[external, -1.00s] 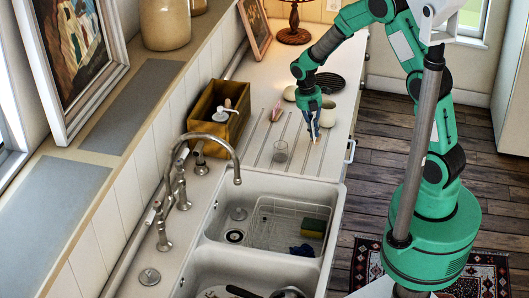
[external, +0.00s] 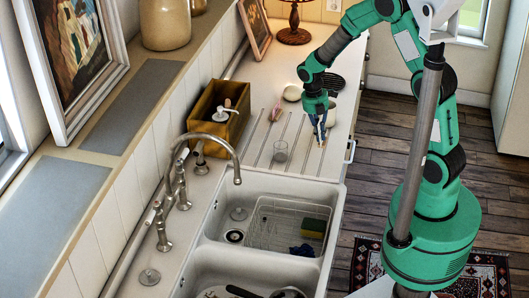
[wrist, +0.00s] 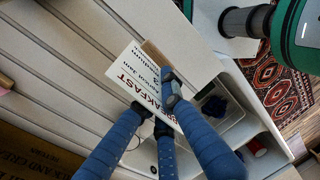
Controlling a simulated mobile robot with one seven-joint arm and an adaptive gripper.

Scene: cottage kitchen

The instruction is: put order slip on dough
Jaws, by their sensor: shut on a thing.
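The order slip (wrist: 133,72) is a white card with printed lines, "BREAKFAST" among them, in the wrist view. A tan strip lies along one edge of it. My gripper (wrist: 160,112), with blue fingers, is shut on the slip near its lower end. In the external view my gripper (external: 320,140) points down over the ribbed drainboard, and the slip is too small there to make out. Two pale rounded things lie close by, one (external: 293,93) behind and left of my gripper, one (external: 331,117) beside it. I cannot tell which is the dough.
A clear glass (external: 280,152) stands on the drainboard left of my gripper, with a small pink thing (external: 277,113) behind it. A wooden box (external: 219,108) stands at the wall side. The sink (external: 268,225) is in front. A lamp (external: 293,25) stands behind.

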